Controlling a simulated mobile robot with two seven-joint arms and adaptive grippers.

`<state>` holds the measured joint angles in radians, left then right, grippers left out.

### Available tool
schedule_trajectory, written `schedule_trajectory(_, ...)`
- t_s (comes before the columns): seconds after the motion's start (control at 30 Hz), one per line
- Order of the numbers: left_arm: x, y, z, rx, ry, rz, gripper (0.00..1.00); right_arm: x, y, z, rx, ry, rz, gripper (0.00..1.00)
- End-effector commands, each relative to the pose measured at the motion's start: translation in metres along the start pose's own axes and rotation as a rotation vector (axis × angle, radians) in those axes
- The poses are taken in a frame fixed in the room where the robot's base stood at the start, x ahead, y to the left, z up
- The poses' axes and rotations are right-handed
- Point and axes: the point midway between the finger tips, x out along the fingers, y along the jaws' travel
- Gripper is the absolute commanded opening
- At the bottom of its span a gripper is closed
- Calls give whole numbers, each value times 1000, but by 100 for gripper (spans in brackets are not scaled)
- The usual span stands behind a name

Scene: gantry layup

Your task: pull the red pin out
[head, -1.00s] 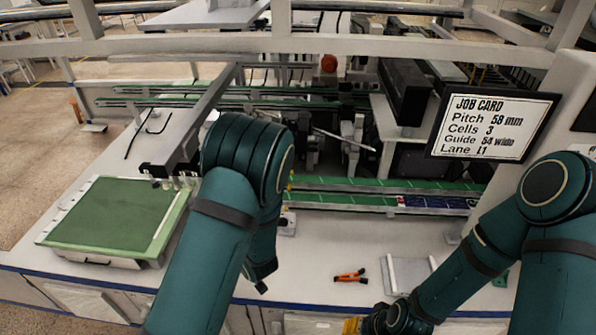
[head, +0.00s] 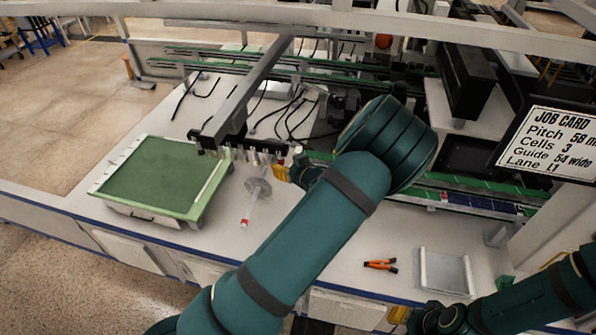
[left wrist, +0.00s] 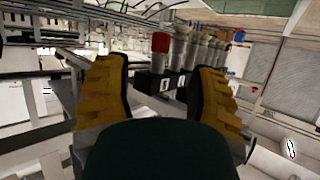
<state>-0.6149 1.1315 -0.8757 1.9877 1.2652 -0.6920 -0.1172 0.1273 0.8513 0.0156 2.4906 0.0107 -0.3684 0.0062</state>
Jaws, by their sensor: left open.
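The red pin (left wrist: 160,43) shows in the left wrist view as a red top at the near end of a row of grey and white cylinders (left wrist: 200,50), above black numbered blocks (left wrist: 163,82). My left gripper (left wrist: 162,68) is open, its yellow fingers on either side of the pin's line of sight, apart from it and empty. In the head view my left gripper (head: 288,165) is beside the right end of the gantry's nozzle row (head: 240,153); I cannot make out the red pin there. My right gripper (head: 400,317) is low at the bottom edge, its fingers mostly hidden.
A green-topped tray (head: 160,175) stands on the left of the white bench. A round-plated tool with a red end (head: 244,222) lies in front of the gantry. Orange-handled pliers (head: 381,264) and a pale tray (head: 443,270) lie front right. The gantry beam (head: 250,85) runs overhead.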

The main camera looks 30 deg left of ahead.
Motion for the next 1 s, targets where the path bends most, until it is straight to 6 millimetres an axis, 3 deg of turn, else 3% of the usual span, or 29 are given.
schedule_trajectory(0.2, 38, -1, 1, 2, 0, -2, 57, 5, 2, 2, -1, -5, 0, 40)
schedule_trajectory(0.4, 58, 0, 0, 1, 0, 0, 57, 7, 2, 3, -2, -7, -1, 40)
schedule_trajectory(0.83, 64, 0, 0, 1, -1, 0, 56, 7, 3, 4, -2, -7, -1, 40)
schedule_trajectory(1.0, 64, 0, 0, 1, -1, 0, 0, 7, 3, 4, -2, -7, -1, 40)
